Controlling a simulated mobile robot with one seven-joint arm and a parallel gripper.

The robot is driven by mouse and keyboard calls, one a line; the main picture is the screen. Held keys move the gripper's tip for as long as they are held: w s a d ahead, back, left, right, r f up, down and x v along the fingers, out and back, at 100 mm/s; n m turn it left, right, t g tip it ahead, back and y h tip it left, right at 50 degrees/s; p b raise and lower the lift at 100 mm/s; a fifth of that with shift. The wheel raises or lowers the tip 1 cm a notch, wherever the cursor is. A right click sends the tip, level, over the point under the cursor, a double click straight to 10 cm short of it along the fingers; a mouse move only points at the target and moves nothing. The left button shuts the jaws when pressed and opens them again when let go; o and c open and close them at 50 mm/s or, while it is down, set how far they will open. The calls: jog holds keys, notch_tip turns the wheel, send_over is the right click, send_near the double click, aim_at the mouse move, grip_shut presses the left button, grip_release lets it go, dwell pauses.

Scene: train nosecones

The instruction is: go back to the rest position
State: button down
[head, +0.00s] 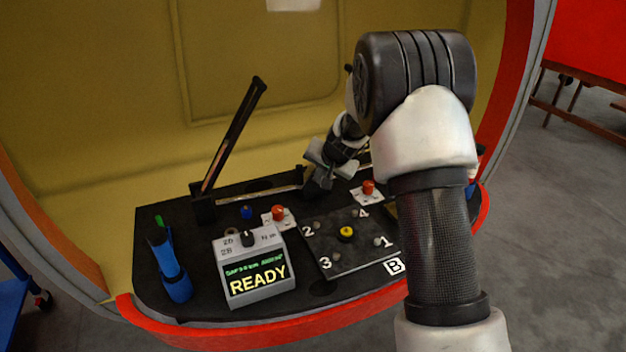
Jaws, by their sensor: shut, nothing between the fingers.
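My gripper (318,187) is low over the back of the black workbench panel (205,298), behind the square plate. Its fingers are shut and I see nothing between them. My arm comes in from the right side of the head view and bends at a large dark joint, covering part of the panel's right side.
A grey box reading READY (258,272) stands at the front. Left of it is a blue tool (172,268); behind is an upright dark lever (232,135). The numbered plate (350,262) has a yellow knob (347,232). Red buttons (278,212) (368,187) stand behind.

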jog(key=s+r+n+p, duration=0.1)
jog(key=s+r+n, duration=0.2)
jog(key=s+r, duration=1.75)
jog(key=s+d+n+g+h, duration=0.1)
jog(key=s+d, duration=0.1)
jog(key=s, duration=0.9)
jog(key=s+d+n+g+h, duration=0.1)
jog(key=s+d+n, duration=0.15)
jog(key=s, duration=0.85)
notch_tip(320, 180, up, 21)
jog(key=p, duration=2.1)
jog(key=shift+d+r+m, duration=0.15)
jog(key=shift+d+m, duration=0.1)
jog(key=shift+m, duration=0.1)
jog(key=shift+a, duration=0.1)
